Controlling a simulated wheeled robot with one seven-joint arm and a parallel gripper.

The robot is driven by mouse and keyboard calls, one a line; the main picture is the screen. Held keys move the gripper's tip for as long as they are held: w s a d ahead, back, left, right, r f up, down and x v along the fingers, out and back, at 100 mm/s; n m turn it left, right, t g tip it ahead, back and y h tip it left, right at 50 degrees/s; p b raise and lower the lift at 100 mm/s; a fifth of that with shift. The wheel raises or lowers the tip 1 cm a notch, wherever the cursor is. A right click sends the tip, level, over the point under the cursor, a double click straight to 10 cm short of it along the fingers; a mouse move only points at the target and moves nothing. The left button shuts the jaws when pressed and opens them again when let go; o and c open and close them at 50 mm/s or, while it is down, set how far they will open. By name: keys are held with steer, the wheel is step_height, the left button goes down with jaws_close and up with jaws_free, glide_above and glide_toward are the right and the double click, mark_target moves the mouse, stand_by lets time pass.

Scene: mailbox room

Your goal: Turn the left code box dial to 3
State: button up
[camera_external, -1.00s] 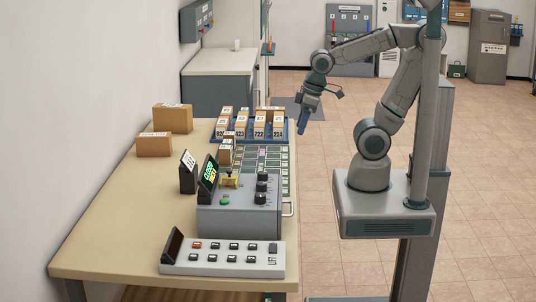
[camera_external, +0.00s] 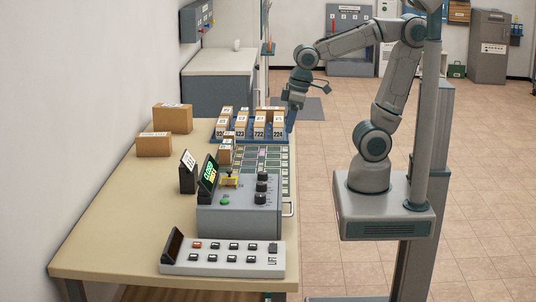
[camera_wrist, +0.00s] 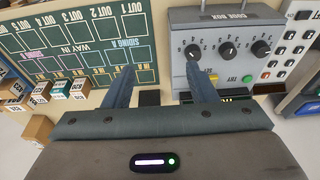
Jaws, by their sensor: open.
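The grey code box (camera_external: 238,219) stands on the bench, with three black dials on its sloped face. In the wrist view its lettering looks upside down, so its left dial (camera_wrist: 260,48) is the picture's right one; this is the nearest dial (camera_external: 260,198) in the external view. The middle dial (camera_wrist: 227,50) and the other end dial (camera_wrist: 193,51) stand beside it. Externally, my gripper (camera_external: 291,115) is by the parcel tray, away from the dials.
Several parcels stand on the blue tray (camera_external: 230,141) beyond the box. A green track board (camera_wrist: 85,45) lies beside the box. A button panel (camera_external: 222,258) is at the near bench end. A tilted display (camera_external: 208,174) and a green button (camera_wrist: 246,78) are at the box.

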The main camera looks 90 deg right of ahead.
steer(key=w+a+g+b, duration=0.1)
steer(key=w+a, duration=0.5)
steer(key=a, duration=0.5)
steer(key=g+b, duration=0.1)
steer(key=g, duration=0.1)
glide_above(260, 194)
step_height(260, 194, down, 14)
steer(key=shift+r, duration=0.25)
steer(key=shift+c, duration=0.3)
steer(key=c, duration=0.9)
